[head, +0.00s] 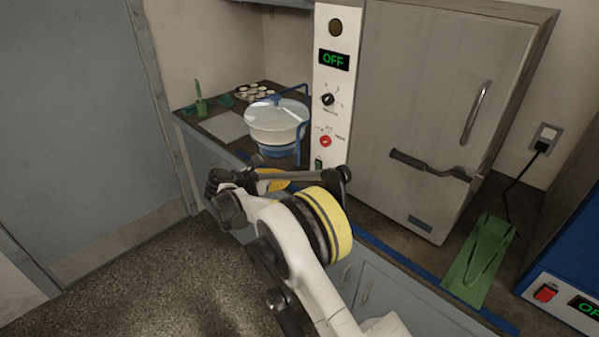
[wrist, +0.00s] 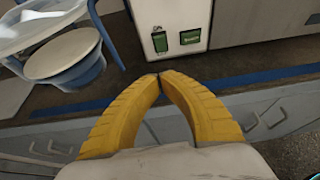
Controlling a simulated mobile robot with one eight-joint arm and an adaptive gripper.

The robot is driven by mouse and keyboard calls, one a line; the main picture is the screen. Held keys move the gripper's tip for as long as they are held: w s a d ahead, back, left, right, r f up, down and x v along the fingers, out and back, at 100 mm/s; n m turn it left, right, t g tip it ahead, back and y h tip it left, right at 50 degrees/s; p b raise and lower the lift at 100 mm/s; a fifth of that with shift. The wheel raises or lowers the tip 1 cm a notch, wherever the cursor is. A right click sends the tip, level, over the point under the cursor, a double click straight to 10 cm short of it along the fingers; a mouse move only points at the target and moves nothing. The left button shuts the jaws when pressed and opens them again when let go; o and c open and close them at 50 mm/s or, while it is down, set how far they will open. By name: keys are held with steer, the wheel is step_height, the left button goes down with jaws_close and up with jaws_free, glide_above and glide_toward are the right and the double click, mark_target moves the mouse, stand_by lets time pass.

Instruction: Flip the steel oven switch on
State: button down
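The steel oven (head: 440,90) stands on the counter with a white control panel (head: 333,120) on its left side. Its display (head: 334,60) reads OFF in green. A small green switch (head: 318,164) sits at the panel's bottom, partly hidden by my arm. In the wrist view the switch (wrist: 160,42) shows beside a green label (wrist: 190,37). My gripper (wrist: 158,76) has its yellow fingertips together with nothing between them, just below the switch in that view and apart from the panel. In the head view, my arm hides most of the gripper.
A sieve shaker-like white bowl (head: 276,122) with a blue frame stands left of the oven. A blue device (head: 570,240) with a red switch (head: 545,293) stands at the right. A green tray (head: 480,262) lies between. A dark handle (head: 430,167) projects from the oven door.

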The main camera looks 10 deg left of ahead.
mark_target(316, 166)
steer(key=b+x, duration=0.3)
steer(key=x, duration=0.5)
steer(key=shift+w+d+f, duration=0.2)
steer(key=shift+f, duration=0.15)
steer(key=w+d, duration=0.1)
steer(key=w+d+b, duration=0.1)
steer(key=shift+w+r, duration=0.4)
steer(key=shift+w+d+r+b, duration=0.35)
steer(key=shift+w+d+b, duration=0.05)
